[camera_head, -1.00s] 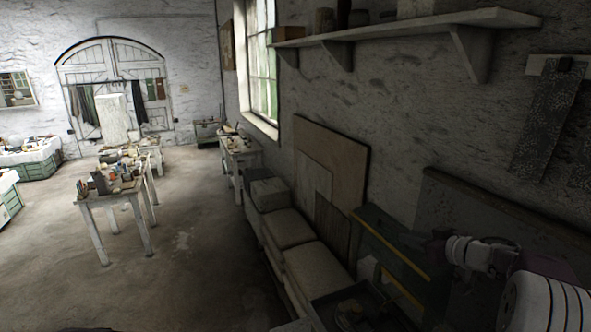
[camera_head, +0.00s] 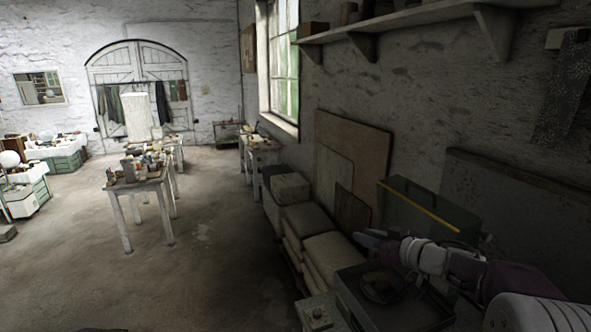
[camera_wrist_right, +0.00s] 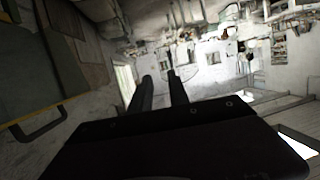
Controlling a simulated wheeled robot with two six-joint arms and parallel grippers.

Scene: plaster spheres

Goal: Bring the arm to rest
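My right arm (camera_head: 450,265) comes in from the lower right in the head view. Its right gripper (camera_head: 368,240) points left, above the dark tray on the right and in front of the green case. In the right wrist view, the two dark fingers of the right gripper (camera_wrist_right: 160,77) stand apart with a gap and nothing between them. The gripper's dark body fills the bottom of that view. My left gripper does not show.
A green case with a yellow edge (camera_head: 425,210) and a dark tray (camera_head: 350,300) are close to the right arm. Stacked sacks (camera_head: 330,256) lie along the wall. A white-legged table (camera_head: 138,187) stands farther left. The floor (camera_head: 190,270) between is clear.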

